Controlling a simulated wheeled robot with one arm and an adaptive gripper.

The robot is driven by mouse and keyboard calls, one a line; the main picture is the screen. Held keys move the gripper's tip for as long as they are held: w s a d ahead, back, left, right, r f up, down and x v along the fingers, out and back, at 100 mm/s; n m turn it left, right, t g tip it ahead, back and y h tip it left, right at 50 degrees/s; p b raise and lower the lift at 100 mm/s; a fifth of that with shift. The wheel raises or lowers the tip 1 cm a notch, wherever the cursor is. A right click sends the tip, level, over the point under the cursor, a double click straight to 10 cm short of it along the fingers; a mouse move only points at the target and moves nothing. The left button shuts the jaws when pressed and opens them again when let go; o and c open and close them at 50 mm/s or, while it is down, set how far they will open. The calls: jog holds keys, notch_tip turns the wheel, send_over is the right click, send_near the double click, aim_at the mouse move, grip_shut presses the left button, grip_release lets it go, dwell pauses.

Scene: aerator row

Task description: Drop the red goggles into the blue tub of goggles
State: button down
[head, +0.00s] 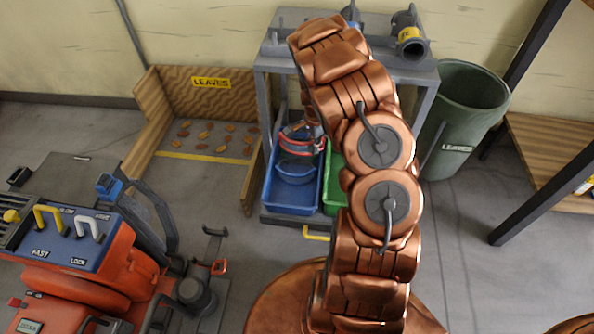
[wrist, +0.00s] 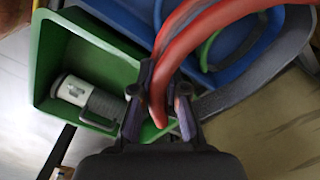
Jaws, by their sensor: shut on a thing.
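The red goggles (wrist: 205,30), with a grey strap (wrist: 255,75), are pinched between the fingers of my gripper (wrist: 163,92) in the wrist view. In the head view the red goggles (head: 312,153) show above the back part of the blue tub (head: 289,207). The blue tub also shows behind them in the wrist view (wrist: 140,12). Blue goggles (head: 296,171) lie in the tub, and a green curved piece (wrist: 209,48) shows inside it. My gripper is mostly hidden by my copper arm in the head view. Whether the goggles touch the tub, I cannot tell.
A green tub (wrist: 45,62) stands right beside the blue one and holds a white and grey cylinder (wrist: 75,92). Both sit under a grey stand (head: 262,62). A green bin (head: 462,110) is at right, an orange machine (head: 95,285) at left.

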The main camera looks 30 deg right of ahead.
jog(key=shift+f+b, duration=0.95)
jog(key=shift+f, duration=2.05)
jog(key=c, duration=1.1)
grip_release()
jog(key=shift+r, duration=0.1)
notch_tip(320, 180, up, 12)
jog(key=shift+f, duration=0.1)
